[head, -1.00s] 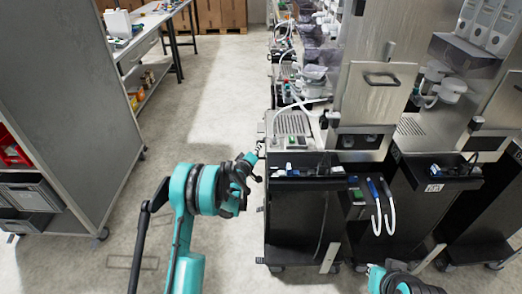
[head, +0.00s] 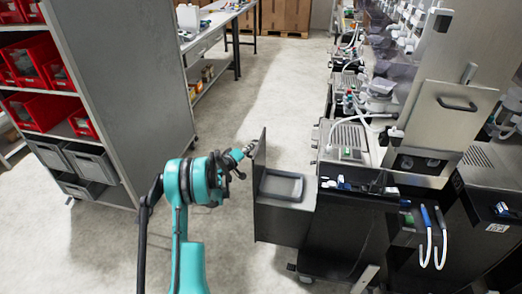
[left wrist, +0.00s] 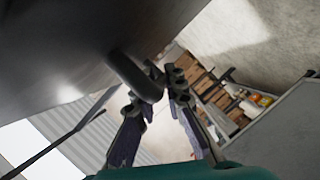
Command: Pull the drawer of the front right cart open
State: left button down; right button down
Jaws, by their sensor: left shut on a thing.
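The front right cart (head: 345,235) is a dark cabinet with equipment on top. Its drawer (head: 283,222) stands out to the left of the cart body, with its upright front panel (head: 260,185) facing left. My left gripper (head: 246,151) is at the outer face of that panel, near its top. In the left wrist view, my left gripper (left wrist: 162,88) is shut on the dark curved handle (left wrist: 128,70), with the dark panel (left wrist: 60,40) behind it. The exact finger contact is partly hidden. My right gripper is not in view.
A dark grey tray (head: 282,186) sits in the drawer. A grey shelf unit (head: 135,90) with red bins (head: 42,108) stands on the left. Free floor (head: 235,105) lies between it and the carts. A workbench (head: 215,30) stands at the back.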

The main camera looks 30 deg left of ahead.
pick_arm(q)
jog(key=shift+s+a, duration=0.1)
jog(key=shift+a, duration=0.3)
jog(key=c, duration=1.6)
grip_release()
jog(key=shift+s, duration=0.1)
jog(key=v, duration=1.1)
jog(key=shift+s+r, duration=0.1)
jog(key=shift+s, duration=0.3)
jog(key=shift+s, duration=0.1)
